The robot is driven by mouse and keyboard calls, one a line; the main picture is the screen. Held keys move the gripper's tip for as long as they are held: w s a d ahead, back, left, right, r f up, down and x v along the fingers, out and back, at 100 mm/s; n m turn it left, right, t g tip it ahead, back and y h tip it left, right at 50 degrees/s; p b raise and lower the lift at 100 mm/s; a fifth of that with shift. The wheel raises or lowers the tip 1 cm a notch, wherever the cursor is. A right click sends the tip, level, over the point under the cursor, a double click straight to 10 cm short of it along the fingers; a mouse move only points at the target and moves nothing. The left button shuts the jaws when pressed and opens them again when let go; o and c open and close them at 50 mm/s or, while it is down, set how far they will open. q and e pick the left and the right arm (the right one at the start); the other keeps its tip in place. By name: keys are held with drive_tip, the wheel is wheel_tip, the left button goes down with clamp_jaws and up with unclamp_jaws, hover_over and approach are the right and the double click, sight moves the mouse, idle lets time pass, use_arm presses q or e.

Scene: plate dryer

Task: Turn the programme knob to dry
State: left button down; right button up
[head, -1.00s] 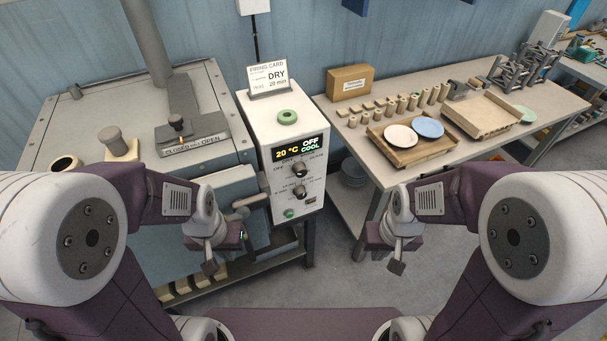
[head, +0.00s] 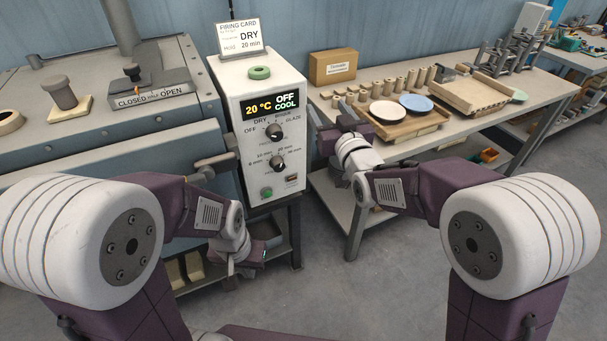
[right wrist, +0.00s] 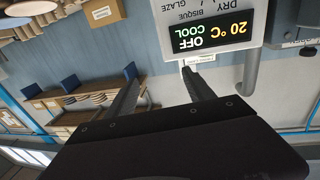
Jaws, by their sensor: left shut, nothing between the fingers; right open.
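The white control box (head: 262,110) stands left of centre in the head view; its display (head: 271,105) reads 20 °C, OFF, COOL. The programme knob (head: 274,132) sits below the display, with OFF, DRY, BISQUE and GLAZE printed around it. Its pointer is too small to read surely. My right gripper (head: 337,136) is right of the box, apart from the knob. In the right wrist view my right gripper (right wrist: 160,73) is open and empty, with the display (right wrist: 212,32) upside down beyond it; the knob is out of that view. My left gripper (head: 250,262) is shut and low, below the box.
A second knob (head: 277,163), a green button (head: 266,193) and a small switch (head: 291,178) are lower on the panel. A firing card (head: 239,36) reading DRY, 20 min stands on top. The kiln (head: 110,130) is at left, the work table (head: 450,135) at right.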

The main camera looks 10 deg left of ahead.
drive_tip(key=n+g+y+b, duration=0.1)
drive_tip(key=y+b, duration=0.1)
drive_tip(key=b, duration=0.3)
approach(278, 137)
drive_tip(key=w+d+r, duration=0.1)
drive_tip(key=d+r, duration=0.1)
drive_tip(key=d, duration=0.1)
drive_tip(key=a+f+n, duration=0.1)
drive_tip(key=a+f, duration=0.1)
drive_tip(key=a, duration=0.2)
use_arm(q)
wheel_tip(278, 137, down, 9)
drive_tip(key=d, duration=0.1)
drive_tip(key=shift+s+f, duration=0.15)
use_arm(e)
drive_tip(key=shift+g+y, duration=0.3)
drive_tip(key=shift+g, duration=0.1)
drive_tip(key=x, duration=0.8)
drive_tip(key=shift+w+d+r, duration=0.1)
drive_tip(key=shift+d+r, duration=0.05)
drive_tip(key=shift+d, duration=0.1)
use_arm(q)
drive_tip(key=shift+d, duration=0.1)
use_arm(e)
clamp_jaws()
